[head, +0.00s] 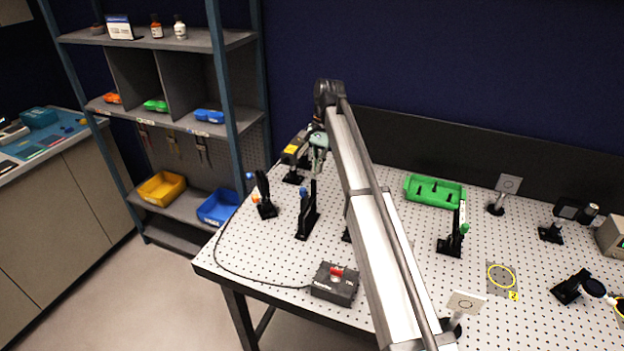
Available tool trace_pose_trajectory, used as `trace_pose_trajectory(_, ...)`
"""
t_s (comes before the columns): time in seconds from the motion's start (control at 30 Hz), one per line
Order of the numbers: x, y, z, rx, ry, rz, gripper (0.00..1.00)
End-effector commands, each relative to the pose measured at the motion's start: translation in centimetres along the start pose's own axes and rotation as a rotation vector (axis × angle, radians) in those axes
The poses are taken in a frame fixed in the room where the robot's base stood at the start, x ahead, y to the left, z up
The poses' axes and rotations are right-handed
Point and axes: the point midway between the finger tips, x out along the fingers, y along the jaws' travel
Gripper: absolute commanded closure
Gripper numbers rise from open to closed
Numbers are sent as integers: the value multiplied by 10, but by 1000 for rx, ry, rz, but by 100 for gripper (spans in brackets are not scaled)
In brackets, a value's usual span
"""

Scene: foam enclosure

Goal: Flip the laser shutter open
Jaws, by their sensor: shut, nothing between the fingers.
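My gripper (317,168) hangs from the far end of my arm, over the back left of the perforated optical table (243,258). It is small in view and points down, with its fingers shut. A dark laser-like housing with a yellow label (291,149) is just left of it; I cannot tell whether they touch. A black mount (264,194) with blue and orange tips stands to the front left. A black upright mount (308,215) with a blue knob stands in front of the gripper. I cannot tell for sure which part is the shutter or how its flap sits.
A dark control box with a red part (335,284) sits at the front edge, its cable running left. A green tray (435,191) and several optic mounts stand right of my arm. Shelves (150,40) stand at left. My arm hides the table's middle.

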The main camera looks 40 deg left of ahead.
Motion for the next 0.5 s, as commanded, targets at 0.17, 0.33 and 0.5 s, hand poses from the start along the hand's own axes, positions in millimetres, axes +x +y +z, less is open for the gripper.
trace_pose_trajectory(0.17,-43,-2,-1,0,2,-2,100)
trace_pose_trajectory(0.33,-68,0,1,0,0,1,100)
trace_pose_trajectory(0.5,-74,0,0,0,0,0,100)
